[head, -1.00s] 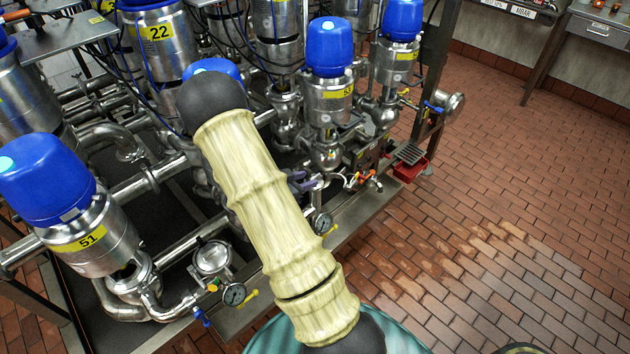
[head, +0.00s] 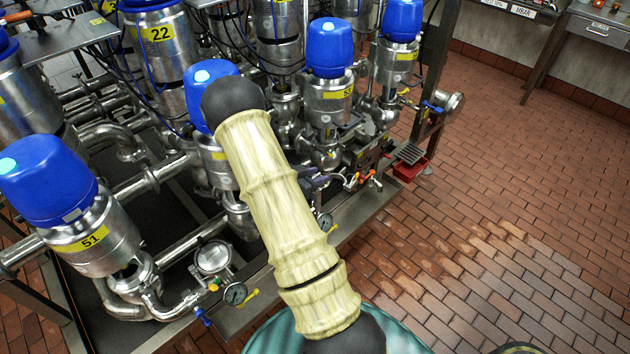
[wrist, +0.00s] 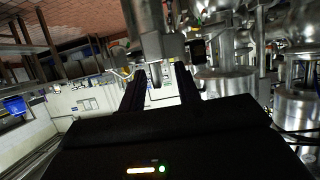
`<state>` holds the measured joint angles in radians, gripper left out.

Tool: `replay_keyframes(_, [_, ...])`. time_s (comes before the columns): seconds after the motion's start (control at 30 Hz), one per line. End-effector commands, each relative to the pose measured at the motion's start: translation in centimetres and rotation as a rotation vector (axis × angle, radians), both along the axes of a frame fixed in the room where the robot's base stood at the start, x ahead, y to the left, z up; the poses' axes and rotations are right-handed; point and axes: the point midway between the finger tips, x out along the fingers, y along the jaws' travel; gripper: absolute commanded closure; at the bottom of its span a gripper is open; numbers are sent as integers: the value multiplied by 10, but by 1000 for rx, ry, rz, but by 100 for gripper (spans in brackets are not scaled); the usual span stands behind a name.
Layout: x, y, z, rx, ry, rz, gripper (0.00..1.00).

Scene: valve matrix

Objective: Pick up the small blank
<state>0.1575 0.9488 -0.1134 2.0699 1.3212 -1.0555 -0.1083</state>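I cannot pick out the small blank with certainty in either view. My gripper (wrist: 161,78) shows in the wrist view as two dark fingers set apart, with nothing visibly held between them. A steel cylinder (wrist: 147,35) and small pipe fittings lie beyond the fingertips. In the head view my pale-sleeved arm reaches over the front edge of the valve rig and hides much of it. A dark part, possibly my wrist or gripper, peeks out right of the sleeve near the small fittings.
Blue-capped valves (head: 330,70) crowd the rig. A valve marked 51 (head: 85,240) stands at left. Pressure gauges (head: 235,293) and orange-handled fittings (head: 372,176) line the front edge. A red tray (head: 412,170) sits at the rig's right end. The brick floor (head: 500,220) at right is clear.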

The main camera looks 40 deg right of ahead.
Motion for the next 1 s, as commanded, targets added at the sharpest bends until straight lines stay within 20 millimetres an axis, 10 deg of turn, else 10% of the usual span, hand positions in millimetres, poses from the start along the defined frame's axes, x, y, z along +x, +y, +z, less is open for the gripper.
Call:
replay_keyframes(0.33, [0, 0, 0, 0, 0, -1, 67])
replay_keyframes(0.5, [-1, -1, 0, 0, 0, -2, 100])
replay_keyframes(1.0, [0, 0, 11, -2, -4, -3, 100])
